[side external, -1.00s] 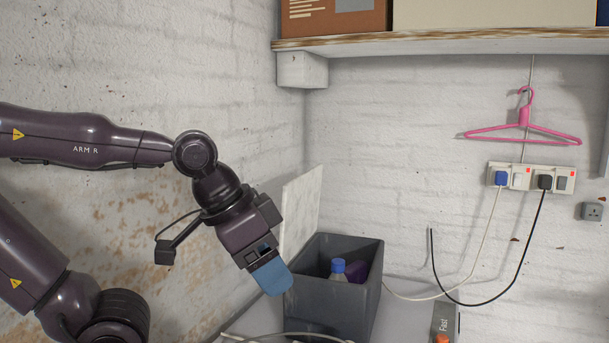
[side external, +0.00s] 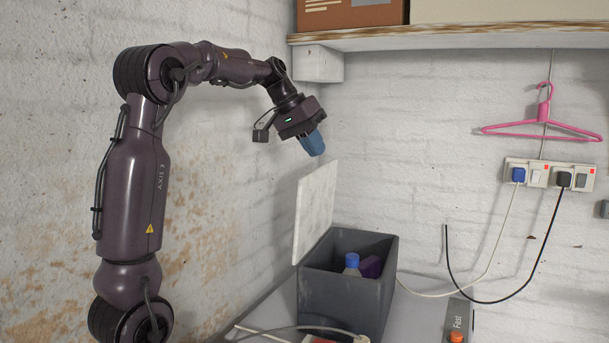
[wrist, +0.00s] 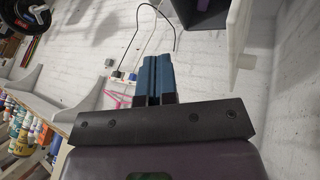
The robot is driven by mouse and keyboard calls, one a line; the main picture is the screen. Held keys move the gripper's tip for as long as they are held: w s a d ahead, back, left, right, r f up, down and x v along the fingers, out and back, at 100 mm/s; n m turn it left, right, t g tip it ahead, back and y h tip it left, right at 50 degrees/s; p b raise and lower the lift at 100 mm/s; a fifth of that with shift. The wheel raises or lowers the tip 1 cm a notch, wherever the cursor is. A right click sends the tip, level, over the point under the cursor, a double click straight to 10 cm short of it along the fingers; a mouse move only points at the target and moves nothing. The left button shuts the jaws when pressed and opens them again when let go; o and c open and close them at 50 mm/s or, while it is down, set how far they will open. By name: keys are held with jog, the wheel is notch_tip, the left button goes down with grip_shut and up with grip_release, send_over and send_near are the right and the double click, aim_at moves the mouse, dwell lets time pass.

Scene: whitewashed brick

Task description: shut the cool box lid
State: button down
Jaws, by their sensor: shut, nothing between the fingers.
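The cool box (side external: 342,300) is a dark grey open-topped box on the bench. Its white lid (side external: 315,212) stands raised, nearly upright, along the box's left side. A bottle with a blue cap (side external: 351,266) and a purple item (side external: 371,267) are inside. My gripper (side external: 314,147), with blue fingers, is shut and empty, pointing down just above the lid's top edge in the side view; I cannot tell whether they touch. In the wrist view the shut fingers (wrist: 153,75) show at centre, with the white lid (wrist: 238,28) and part of the dark box at top right.
A wooden shelf (side external: 450,38) with boxes hangs above and to the right. A pink hanger (side external: 541,128) and sockets with plugged cables (side external: 549,175) are on the wall. A white cable and an orange-topped item (side external: 456,336) lie near the box. The brick wall is behind.

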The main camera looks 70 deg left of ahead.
jog(key=s+a+f+n+t, duration=0.1)
jog(key=s+a+f+n, duration=0.15)
jog(key=a, duration=1.25)
send_over(312, 204)
jog(key=s+a, duration=0.1)
jog(key=a, duration=0.2)
notch_tip(312, 204, down, 7)
jog(key=shift+a+m, duration=0.2)
jog(key=shift+m, duration=0.15)
